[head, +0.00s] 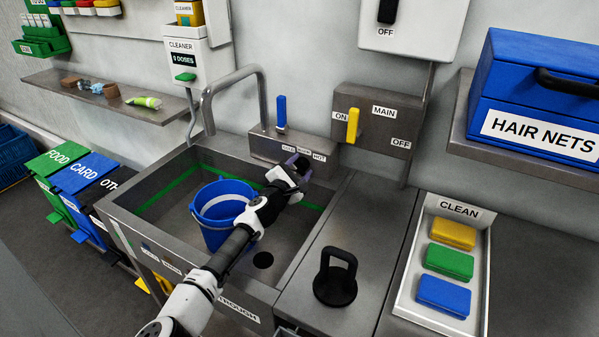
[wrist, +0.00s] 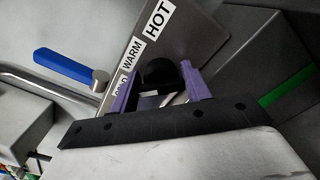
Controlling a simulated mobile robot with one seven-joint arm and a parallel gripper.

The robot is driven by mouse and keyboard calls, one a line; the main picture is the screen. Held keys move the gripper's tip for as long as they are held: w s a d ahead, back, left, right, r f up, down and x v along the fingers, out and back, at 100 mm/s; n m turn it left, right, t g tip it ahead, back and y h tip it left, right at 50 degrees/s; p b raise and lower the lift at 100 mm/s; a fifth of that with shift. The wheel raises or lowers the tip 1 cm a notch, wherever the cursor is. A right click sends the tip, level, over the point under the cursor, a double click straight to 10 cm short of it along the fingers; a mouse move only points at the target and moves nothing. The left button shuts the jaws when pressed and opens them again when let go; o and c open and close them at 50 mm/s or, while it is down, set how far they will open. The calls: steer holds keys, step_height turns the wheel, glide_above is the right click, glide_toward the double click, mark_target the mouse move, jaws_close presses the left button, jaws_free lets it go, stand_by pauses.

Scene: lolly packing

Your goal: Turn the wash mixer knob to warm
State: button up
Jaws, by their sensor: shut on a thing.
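The wash mixer knob (wrist: 158,74) is dark and rounded and sits on the steel mixer box (head: 270,150) at the back of the trough. My gripper (head: 299,166) is at the right part of that box. In the wrist view my gripper (wrist: 160,88) has its purple fingers on either side of the knob, shut on it. Labels COLD, WARM and HOT (wrist: 158,20) run along the box beside the knob. COLD is partly hidden by a finger. I cannot tell which label the knob points to. In the head view my gripper mostly hides the knob.
A blue lever (head: 281,112) and a bent steel spout (head: 235,78) stand left of my gripper. A blue bucket (head: 212,230) sits in the trough below my arm. A yellow MAIN lever (head: 353,126) is on the wall behind, and a black-handled plug (head: 336,285) stands on the right counter.

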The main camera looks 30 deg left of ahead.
steer(key=m+b, duration=0.1)
steer(key=b, duration=0.1)
steer(key=m+b, duration=0.1)
steer(key=shift+f+b, duration=0.4)
steer(key=m+b, duration=0.3)
steer(key=shift+d, duration=0.1)
steer(key=shift+r+m+b, duration=0.15)
steer(key=shift+m+b, duration=1.65)
steer(key=shift+m, duration=0.2)
steer(key=shift+c, duration=0.2)
steer(key=o, duration=1)
